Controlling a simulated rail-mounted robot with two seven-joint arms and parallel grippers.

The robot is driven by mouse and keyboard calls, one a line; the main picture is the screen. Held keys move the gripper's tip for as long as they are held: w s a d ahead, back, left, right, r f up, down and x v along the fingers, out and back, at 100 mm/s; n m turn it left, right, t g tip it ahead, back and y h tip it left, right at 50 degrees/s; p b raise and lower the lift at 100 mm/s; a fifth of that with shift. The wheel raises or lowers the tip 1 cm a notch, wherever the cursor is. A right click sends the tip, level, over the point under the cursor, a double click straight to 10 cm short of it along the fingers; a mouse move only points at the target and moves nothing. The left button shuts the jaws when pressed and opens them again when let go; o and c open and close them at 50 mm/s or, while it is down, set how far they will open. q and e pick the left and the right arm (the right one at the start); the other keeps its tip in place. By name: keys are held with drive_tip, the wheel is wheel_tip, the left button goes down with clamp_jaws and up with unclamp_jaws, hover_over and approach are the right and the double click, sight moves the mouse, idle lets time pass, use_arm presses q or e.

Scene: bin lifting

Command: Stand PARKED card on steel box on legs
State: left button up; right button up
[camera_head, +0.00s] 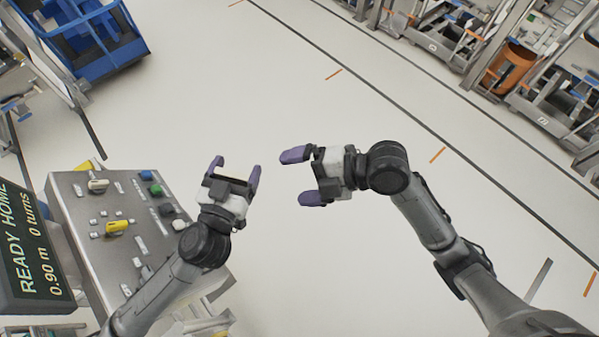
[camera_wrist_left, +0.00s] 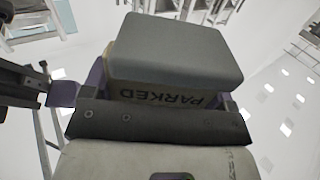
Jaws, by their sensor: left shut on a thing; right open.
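The PARKED card (camera_wrist_left: 165,95) fills the middle of the left wrist view. It looks like a block with a grey face and a tan edge, its word upside down. My left gripper (camera_head: 236,170) is shut on it, with purple fingers at its sides. In the head view I cannot make out the card between these fingers. The steel box on legs (camera_head: 104,256) stands at lower left in the head view, left of my left gripper. Its sloping top carries levers and coloured buttons. My right gripper (camera_head: 293,178) is open and empty, to the right of the left one.
A dark display (camera_head: 30,245) reading READY HOME, 0.90 m, 0 turns stands at the box's left. A blue bin (camera_head: 95,40) is at the upper left. An orange bin (camera_head: 510,68) and metal racks line the upper right. The floor between is clear.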

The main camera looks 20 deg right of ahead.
sight(243, 183)
drive_tip(key=w+a+f+n, duration=0.1)
drive_tip(key=a, duration=0.2)
drive_tip(key=w+a+f+n, duration=0.1)
drive_tip(key=w+a+n, duration=0.1)
drive_tip(key=a, duration=0.2)
drive_tip(key=w+a+f+n, duration=0.1)
drive_tip(key=a, duration=0.2)
drive_tip(key=shift+w+a+f+n, duration=0.2)
drive_tip(key=shift+a+f+n, duration=0.05)
drive_tip(key=shift+a+n, duration=0.15)
drive_tip(key=shift+c, duration=0.2)
drive_tip(key=shift+a+r+y, duration=0.1)
drive_tip(key=shift+r+y, duration=0.05)
drive_tip(key=shift+y, duration=0.15)
drive_tip(key=c, duration=0.4)
drive_tip(key=o, duration=0.4)
drive_tip(key=shift+o, duration=0.2)
drive_tip(key=v, duration=1.2)
